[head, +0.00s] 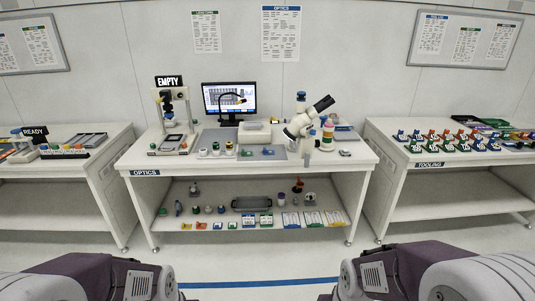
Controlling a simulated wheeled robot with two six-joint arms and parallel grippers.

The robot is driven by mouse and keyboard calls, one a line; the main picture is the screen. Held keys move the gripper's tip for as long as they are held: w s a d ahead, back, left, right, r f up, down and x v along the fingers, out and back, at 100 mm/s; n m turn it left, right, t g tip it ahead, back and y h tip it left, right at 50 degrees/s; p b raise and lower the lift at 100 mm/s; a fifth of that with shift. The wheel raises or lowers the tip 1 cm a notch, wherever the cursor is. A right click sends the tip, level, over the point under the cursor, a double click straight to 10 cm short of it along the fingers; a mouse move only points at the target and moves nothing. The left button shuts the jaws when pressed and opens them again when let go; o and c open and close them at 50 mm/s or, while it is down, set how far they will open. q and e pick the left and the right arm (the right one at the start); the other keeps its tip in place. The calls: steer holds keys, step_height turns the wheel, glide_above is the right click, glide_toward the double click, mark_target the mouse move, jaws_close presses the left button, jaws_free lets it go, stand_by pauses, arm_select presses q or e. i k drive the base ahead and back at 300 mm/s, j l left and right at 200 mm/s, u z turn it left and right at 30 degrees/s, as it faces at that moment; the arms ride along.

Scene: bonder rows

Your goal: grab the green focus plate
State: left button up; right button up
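A small flat green piece (247,153) lies on the grey mat of the middle bench, labelled OPTICS. It could be the green focus plate, but it is too small to be sure. A similar blue piece (268,152) lies just to its right. Parts of both my arms show at the bottom left and bottom right of the head view, well short of the bench. Neither gripper shows.
On the optics bench (140,162), a white microscope (300,128) stands right of the plates and several small jars left of them. A monitor (229,99) stands behind. The tooling bench (395,160) is at right. Floor before the optics bench is clear.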

mark_target(244, 154)
steer(key=i+j+u, duration=0.1)
steer(key=i+j, duration=0.2)
steer(key=i+j+u, duration=0.1)
steer(key=i, duration=0.45)
steer(key=i+j, duration=0.35)
steer(key=i+j+u, duration=0.15)
steer(key=i, duration=0.35)
steer(key=i+j+u, duration=0.1)
steer(key=i, duration=0.3)
steer(key=j, duration=0.1)
